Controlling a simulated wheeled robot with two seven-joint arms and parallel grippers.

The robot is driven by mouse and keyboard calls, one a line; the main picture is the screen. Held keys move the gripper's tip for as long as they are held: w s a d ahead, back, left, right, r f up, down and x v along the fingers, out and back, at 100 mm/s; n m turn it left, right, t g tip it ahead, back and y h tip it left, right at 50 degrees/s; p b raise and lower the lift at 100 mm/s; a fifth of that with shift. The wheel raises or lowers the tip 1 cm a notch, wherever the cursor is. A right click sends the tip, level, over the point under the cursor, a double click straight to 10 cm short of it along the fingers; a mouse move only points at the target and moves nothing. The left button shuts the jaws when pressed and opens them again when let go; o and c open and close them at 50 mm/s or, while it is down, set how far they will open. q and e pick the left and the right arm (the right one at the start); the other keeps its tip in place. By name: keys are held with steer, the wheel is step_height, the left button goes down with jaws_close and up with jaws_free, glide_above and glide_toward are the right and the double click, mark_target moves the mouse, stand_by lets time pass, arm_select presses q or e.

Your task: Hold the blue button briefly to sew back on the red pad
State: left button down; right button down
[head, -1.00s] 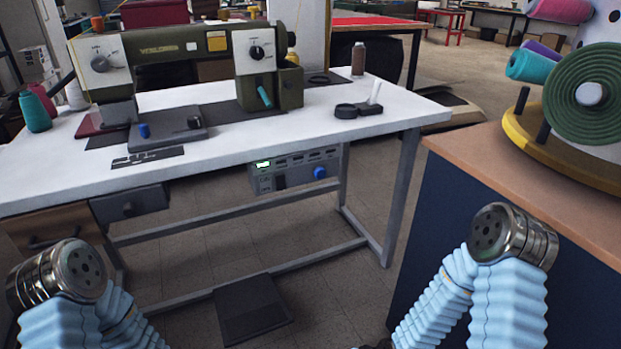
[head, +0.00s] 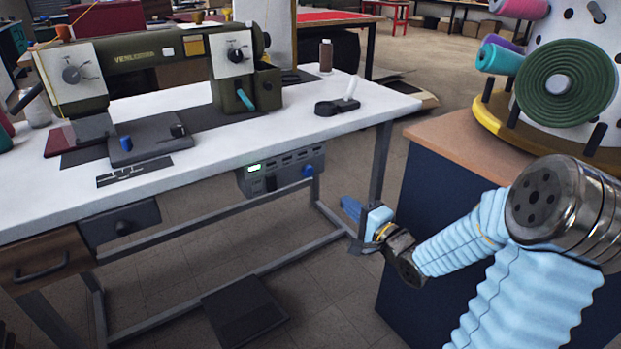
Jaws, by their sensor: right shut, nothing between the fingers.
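A dark red pad (head: 60,141) lies left of the plate, partly under the machine head. A control box (head: 262,182) under the table also carries a blue button (head: 307,171) at its right end. My right gripper (head: 352,209) is shut and empty, below and right of that box, in front of the table's right leg. My left gripper is out of view.
The white table (head: 225,138) has a black tool (head: 335,106) and a brown spool (head: 326,57) at its right end. A blue-sided cabinet (head: 415,210) with a spool rack (head: 500,115) stands at the right. A dark pedal (head: 245,310) lies on the floor.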

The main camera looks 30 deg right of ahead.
mark_target(310, 173)
steer(key=w, duration=0.9)
steer(key=w+a, duration=0.1)
steer(key=w, duration=0.4)
steer(key=shift+b, duration=0.3)
